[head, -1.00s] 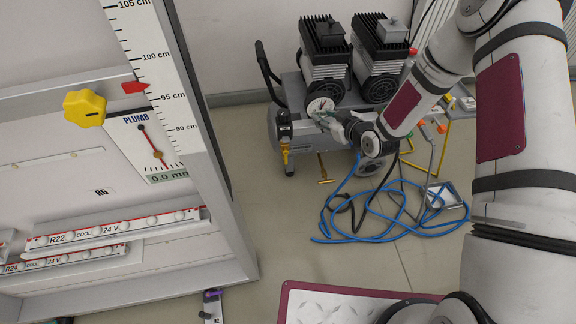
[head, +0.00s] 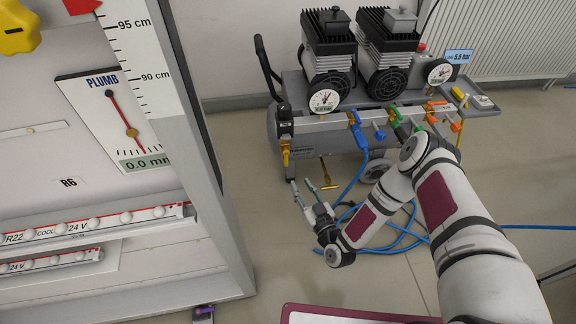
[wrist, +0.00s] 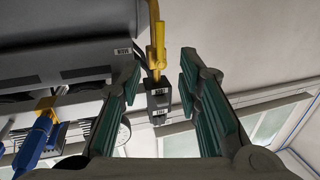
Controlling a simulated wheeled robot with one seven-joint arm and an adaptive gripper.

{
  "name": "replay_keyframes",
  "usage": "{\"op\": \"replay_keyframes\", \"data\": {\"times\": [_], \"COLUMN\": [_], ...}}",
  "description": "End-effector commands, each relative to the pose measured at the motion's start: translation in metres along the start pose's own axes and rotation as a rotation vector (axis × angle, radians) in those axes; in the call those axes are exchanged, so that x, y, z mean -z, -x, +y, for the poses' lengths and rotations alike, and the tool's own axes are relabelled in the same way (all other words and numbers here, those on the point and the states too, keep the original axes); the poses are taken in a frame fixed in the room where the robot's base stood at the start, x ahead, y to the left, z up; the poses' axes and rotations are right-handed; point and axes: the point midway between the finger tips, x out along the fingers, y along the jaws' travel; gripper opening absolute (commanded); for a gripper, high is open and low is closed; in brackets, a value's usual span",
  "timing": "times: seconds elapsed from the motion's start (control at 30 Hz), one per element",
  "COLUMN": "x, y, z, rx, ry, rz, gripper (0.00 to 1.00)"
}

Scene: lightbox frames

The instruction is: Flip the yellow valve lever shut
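A yellow valve lever (head: 285,156) hangs below a small black box at the left end of the compressor tank. In the wrist view, a yellow lever (wrist: 157,42) shows beyond and between my fingertips, beside a black labelled box (wrist: 158,95). My gripper (head: 302,182) is below and slightly right of the lever in the head view, fingers pointing up toward the tank. In the wrist view, my gripper (wrist: 161,68) is open, with green-padded fingers apart and nothing between them. Whether the fingers touch the lever is not clear; they look apart from it.
A brass T-handle (head: 324,172) is just right of my gripper. Blue (head: 357,130), green (head: 398,122) and orange (head: 440,114) valves line the compressor. Blue hose (head: 400,243) lies on the floor. A cabinet (head: 200,180) stands left, with a yellow knob (head: 18,30).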

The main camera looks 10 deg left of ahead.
Motion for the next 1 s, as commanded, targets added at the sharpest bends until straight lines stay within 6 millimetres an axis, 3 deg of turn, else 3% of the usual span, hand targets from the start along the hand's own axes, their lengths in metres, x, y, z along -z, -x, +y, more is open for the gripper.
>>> {"op": "replay_keyframes", "data": {"times": [0.5,0.7,1.0], "x": [-0.002,-0.002,-0.001], "y": [-0.096,-0.113,-0.117], "z": [0.0,0.0,0.0], "rx": [0.0,0.002,0.001], "ry": [0.001,0.001,0.0], "rz": [0.0,-0.002,-0.002], "gripper": [0.32,0.32,0.32]}}
